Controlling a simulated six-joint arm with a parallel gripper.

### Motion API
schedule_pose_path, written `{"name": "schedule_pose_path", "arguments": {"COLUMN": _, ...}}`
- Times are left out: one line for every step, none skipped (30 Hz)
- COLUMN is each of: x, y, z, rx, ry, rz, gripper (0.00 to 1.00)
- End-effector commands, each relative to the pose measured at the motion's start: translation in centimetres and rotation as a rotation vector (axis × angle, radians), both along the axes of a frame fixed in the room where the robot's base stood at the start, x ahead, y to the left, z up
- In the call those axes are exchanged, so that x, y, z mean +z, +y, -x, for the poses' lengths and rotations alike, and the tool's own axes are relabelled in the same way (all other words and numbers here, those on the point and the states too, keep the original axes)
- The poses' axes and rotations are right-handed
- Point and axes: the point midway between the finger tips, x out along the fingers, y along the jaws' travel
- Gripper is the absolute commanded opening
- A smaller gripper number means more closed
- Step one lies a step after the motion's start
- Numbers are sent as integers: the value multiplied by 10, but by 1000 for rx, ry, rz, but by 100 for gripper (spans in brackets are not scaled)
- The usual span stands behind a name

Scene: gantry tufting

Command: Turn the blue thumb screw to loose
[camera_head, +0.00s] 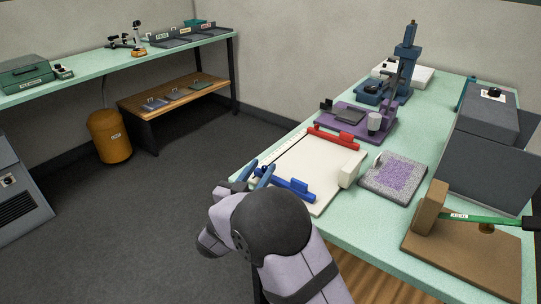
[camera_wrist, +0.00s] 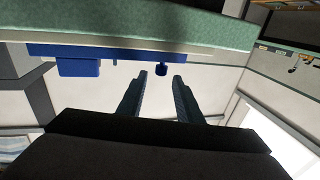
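A blue clamp bar (camera_head: 290,186) lies along the near edge of a white board (camera_head: 310,160). In the wrist view the bar (camera_wrist: 120,49) appears upside down, with a blue block (camera_wrist: 79,68) on it. The small blue thumb screw (camera_wrist: 161,70) stands out from the bar's end. My gripper (camera_head: 256,175) is at the bar's left end in the head view. In the wrist view my gripper (camera_wrist: 161,76) is open, its two fingertips on either side of the screw's line, with gaps visible. Whether the screw is fully between the tips is unclear.
A red bar (camera_head: 337,137) lies across the board's far side. A white block (camera_head: 351,169) sits at the board's right, beside a speckled purple pad (camera_head: 395,177). A brown board with a green-handled tool (camera_head: 480,219) is at front right. Free floor lies left.

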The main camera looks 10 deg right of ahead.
Motion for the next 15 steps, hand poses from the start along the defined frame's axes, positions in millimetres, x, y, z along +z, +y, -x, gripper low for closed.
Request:
{"name": "schedule_pose_path", "arguments": {"x": -1, "y": 3, "z": 1, "rx": -18, "ry": 8, "rz": -2, "gripper": 32}}
{"name": "schedule_pose_path", "arguments": {"x": -3, "y": 4, "z": 2, "rx": -30, "ry": 13, "rz": -4, "gripper": 32}}
{"name": "schedule_pose_path", "arguments": {"x": -5, "y": 5, "z": 3, "rx": -42, "ry": 19, "rz": -4, "gripper": 32}}
{"name": "schedule_pose_path", "arguments": {"x": -6, "y": 6, "z": 4, "rx": -49, "ry": 22, "rz": -5, "gripper": 32}}
{"name": "schedule_pose_path", "arguments": {"x": -7, "y": 6, "z": 4, "rx": -55, "ry": 24, "rz": -5, "gripper": 32}}
{"name": "schedule_pose_path", "arguments": {"x": -8, "y": 6, "z": 5, "rx": -61, "ry": 27, "rz": -7, "gripper": 32}}
{"name": "schedule_pose_path", "arguments": {"x": -8, "y": 6, "z": 5, "rx": -65, "ry": 27, "rz": -8, "gripper": 32}}
{"name": "schedule_pose_path", "arguments": {"x": -9, "y": 6, "z": 6, "rx": -66, "ry": 29, "rz": -7, "gripper": 32}}
{"name": "schedule_pose_path", "arguments": {"x": -9, "y": 6, "z": 6, "rx": -68, "ry": 29, "rz": -7, "gripper": 32}}
{"name": "schedule_pose_path", "arguments": {"x": -9, "y": 6, "z": 5, "rx": -68, "ry": 29, "rz": -7, "gripper": 32}}
{"name": "schedule_pose_path", "arguments": {"x": -9, "y": 5, "z": 5, "rx": -68, "ry": 29, "rz": -7, "gripper": 32}}
{"name": "schedule_pose_path", "arguments": {"x": -9, "y": 5, "z": 4, "rx": -68, "ry": 29, "rz": -7, "gripper": 32}}
{"name": "schedule_pose_path", "arguments": {"x": -9, "y": 4, "z": 3, "rx": -68, "ry": 29, "rz": -7, "gripper": 32}}
{"name": "schedule_pose_path", "arguments": {"x": -9, "y": 3, "z": 1, "rx": -68, "ry": 29, "rz": -7, "gripper": 32}}
{"name": "schedule_pose_path", "arguments": {"x": -9, "y": 1, "z": -1, "rx": -68, "ry": 30, "rz": -8, "gripper": 32}}
